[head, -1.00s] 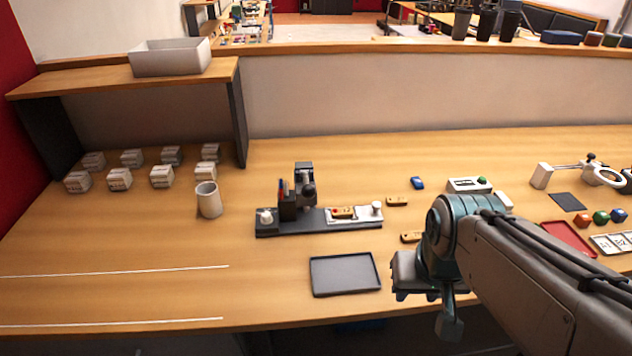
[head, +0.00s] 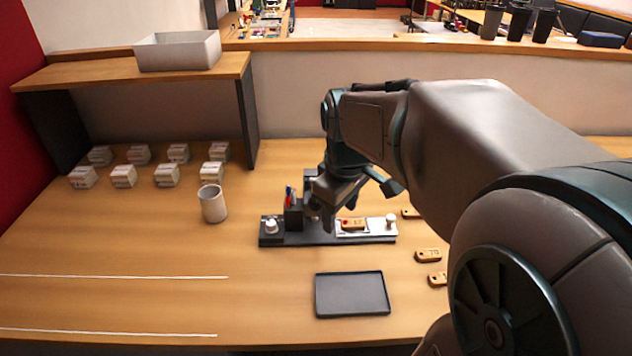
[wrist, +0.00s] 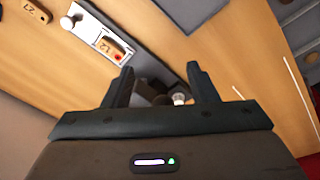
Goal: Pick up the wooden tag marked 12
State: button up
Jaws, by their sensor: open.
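The wooden tag marked 12 (wrist: 112,47) lies on a white plate (wrist: 88,28) in the wrist view. It has a red dot at one end. In the head view the tag (head: 354,224) sits on the right part of the dark laser marker base (head: 310,239). My gripper (wrist: 160,85) is open and empty, with the tag ahead of and to the left of its fingers in the wrist view. In the head view my gripper (head: 322,212) is over the marker's left half, left of the tag; its fingertips are partly unclear against the dark device.
A white knob (head: 391,220) stands right of the tag. A dark pen holder (head: 292,218) is left of it. Other wooden tags (head: 428,255) lie to the right, partly behind my arm. A dark tray (head: 351,294) lies in front. A cup (head: 212,204) stands left.

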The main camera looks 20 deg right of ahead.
jog(key=w+d+n+g, duration=0.2)
jog(key=w+d+n, duration=0.6)
jog(key=w+d, duration=0.1)
jog(key=b, duration=0.1)
send_over(357, 222)
jog(key=f, duration=0.8)
jog(key=shift+s+d+f, duration=0.15)
jog(key=shift+d+f, duration=0.05)
jog(key=shift+d, duration=0.1)
jog(key=shift+w+a+f, duration=0.1)
jog(key=shift+a+f, duration=0.05)
jog(key=shift+f, duration=1.25)
jog(key=shift+w+a+f, duration=0.1)
jog(key=shift+a+f, duration=0.05)
jog(key=shift+f, duration=1.2)
jog(key=c, duration=1.1)
jog(key=shift+c, duration=0.2)
